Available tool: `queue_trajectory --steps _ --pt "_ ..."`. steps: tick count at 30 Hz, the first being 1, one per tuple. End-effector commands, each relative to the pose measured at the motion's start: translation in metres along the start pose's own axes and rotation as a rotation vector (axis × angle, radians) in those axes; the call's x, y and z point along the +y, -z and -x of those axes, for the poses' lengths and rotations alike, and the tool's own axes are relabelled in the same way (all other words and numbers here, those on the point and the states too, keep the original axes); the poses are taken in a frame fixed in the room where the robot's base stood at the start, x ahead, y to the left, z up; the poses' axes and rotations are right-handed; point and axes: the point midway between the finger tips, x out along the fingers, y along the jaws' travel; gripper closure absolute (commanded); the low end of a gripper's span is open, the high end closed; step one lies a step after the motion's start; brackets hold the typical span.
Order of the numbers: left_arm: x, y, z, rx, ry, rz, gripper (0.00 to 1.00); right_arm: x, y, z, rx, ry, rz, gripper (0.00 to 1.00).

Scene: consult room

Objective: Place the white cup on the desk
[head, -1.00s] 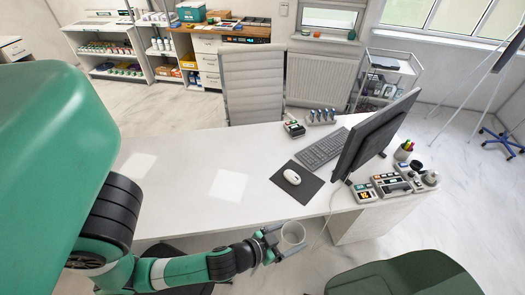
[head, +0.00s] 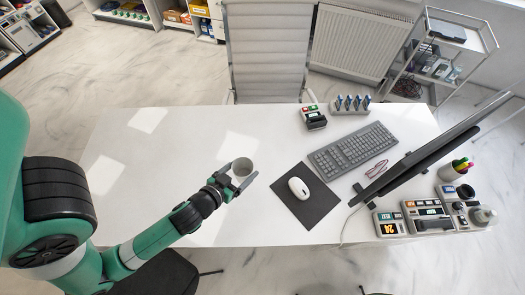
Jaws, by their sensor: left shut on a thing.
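The white cup (head: 243,168) is between the fingers of my left gripper (head: 236,182), which is shut on it. It looks upright, over the white desk (head: 180,160), just left of the mouse pad. I cannot tell whether the cup's base touches the desk top or hangs a little above it. My left arm reaches in from the left over the desk's front edge. My right gripper is not in view.
A white mouse (head: 298,187) lies on a dark pad (head: 310,205). A keyboard (head: 352,148), a monitor (head: 430,155) and several small devices (head: 428,215) fill the right side. The desk's left half is clear. A chair (head: 265,50) stands behind.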

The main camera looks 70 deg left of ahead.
Motion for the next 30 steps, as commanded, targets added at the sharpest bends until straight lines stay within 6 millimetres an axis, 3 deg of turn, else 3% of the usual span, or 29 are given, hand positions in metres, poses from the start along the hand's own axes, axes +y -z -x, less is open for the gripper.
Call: queue_trajectory --steps 3,9,18,20,28,30 --pt "-0.013 -0.016 -0.011 -0.002 0.029 0.014 0.72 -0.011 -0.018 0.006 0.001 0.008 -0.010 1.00" --pt "-0.020 -0.034 -0.011 -0.002 0.048 0.023 0.72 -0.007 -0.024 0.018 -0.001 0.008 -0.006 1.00" --pt "-0.022 -0.036 -0.022 -0.003 0.051 0.026 0.72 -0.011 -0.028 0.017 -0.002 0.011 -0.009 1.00" --pt "-0.025 -0.037 -0.033 -0.002 0.052 0.026 0.72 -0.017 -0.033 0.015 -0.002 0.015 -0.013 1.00" --pt "-0.042 -0.035 -0.110 0.002 0.053 0.027 0.72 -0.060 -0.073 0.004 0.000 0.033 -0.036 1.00" --pt "-0.046 -0.048 -0.133 0.001 0.054 0.027 0.72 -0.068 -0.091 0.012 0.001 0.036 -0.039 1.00"
